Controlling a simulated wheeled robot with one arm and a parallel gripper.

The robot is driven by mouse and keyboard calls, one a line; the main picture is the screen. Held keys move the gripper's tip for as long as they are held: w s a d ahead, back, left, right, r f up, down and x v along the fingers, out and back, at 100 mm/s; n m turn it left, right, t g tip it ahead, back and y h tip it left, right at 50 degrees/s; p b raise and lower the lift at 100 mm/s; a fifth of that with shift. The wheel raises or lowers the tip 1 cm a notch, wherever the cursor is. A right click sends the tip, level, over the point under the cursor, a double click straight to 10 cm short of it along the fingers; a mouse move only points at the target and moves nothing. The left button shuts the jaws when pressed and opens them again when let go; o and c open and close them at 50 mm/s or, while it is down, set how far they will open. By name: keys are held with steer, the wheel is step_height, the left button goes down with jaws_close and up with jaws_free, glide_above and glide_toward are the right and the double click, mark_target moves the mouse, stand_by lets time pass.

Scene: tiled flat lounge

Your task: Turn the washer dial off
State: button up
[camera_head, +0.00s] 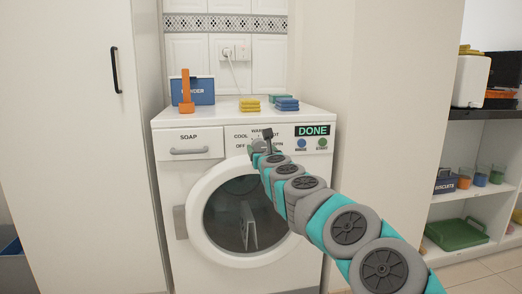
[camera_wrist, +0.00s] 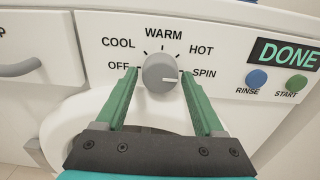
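The washer (camera_head: 172,222) stands against the tiled wall, with its round door closed. Its grey round dial (camera_wrist: 158,68) is on the front panel, among the labels OFF, COOL, WARM, HOT and SPIN. A small pale mark on the dial appears to point right, toward SPIN. My gripper (camera_wrist: 159,73) is open, its green fingers to the left and right of the dial, with a gap on each side. In the head view, my gripper (camera_head: 263,146) is at the panel and largely hides the dial.
The display (camera_head: 313,130) reads DONE, above the blue RINSE button (camera_wrist: 257,79) and green START button (camera_wrist: 296,85). The soap drawer (camera_head: 188,145) is at the left. A blue box (camera_head: 202,91) and folded cloths (camera_head: 286,104) sit on top. A tall white cabinet (camera_head: 75,150) stands left.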

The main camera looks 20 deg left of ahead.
steer(key=c, duration=1.1)
steer(key=shift+o, duration=0.2)
